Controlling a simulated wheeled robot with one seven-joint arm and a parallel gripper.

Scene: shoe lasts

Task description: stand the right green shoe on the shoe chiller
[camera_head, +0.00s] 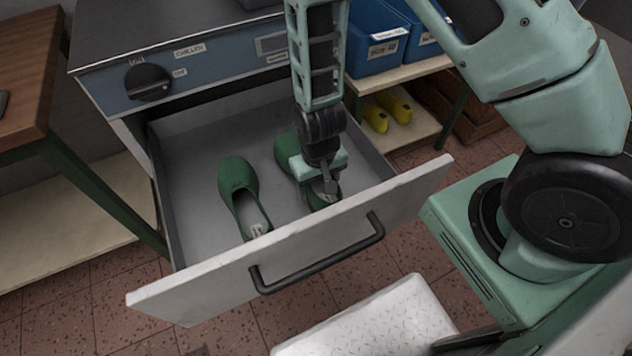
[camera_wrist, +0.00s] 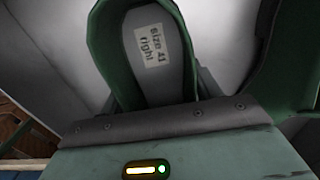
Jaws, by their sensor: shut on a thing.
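The chiller (camera_head: 205,75) is a blue-fronted cabinet with a dark flat top (camera_head: 150,25), a black knob and a "CHILLER" label. Its drawer (camera_head: 185,215) is pulled open. My gripper (camera_head: 326,190) reaches down into the drawer, shut on a green shoe (camera_head: 286,150), whose toe points to the back. In the wrist view this right green shoe (camera_wrist: 118,50) shows an insole label reading "size 41 right". My gripper hides part of it, and I cannot tell whether it touches the drawer floor. The other green shoe (camera_head: 238,178) lies to its left in the drawer.
The drawer front (camera_head: 215,275) with a black handle stands close in front of my gripper. Blue bins (camera_head: 375,40) and yellow shoes (camera_head: 385,112) sit on shelves at right. A wooden-topped bench (camera_head: 25,75) is at left. A white textured step (camera_head: 375,325) lies below.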

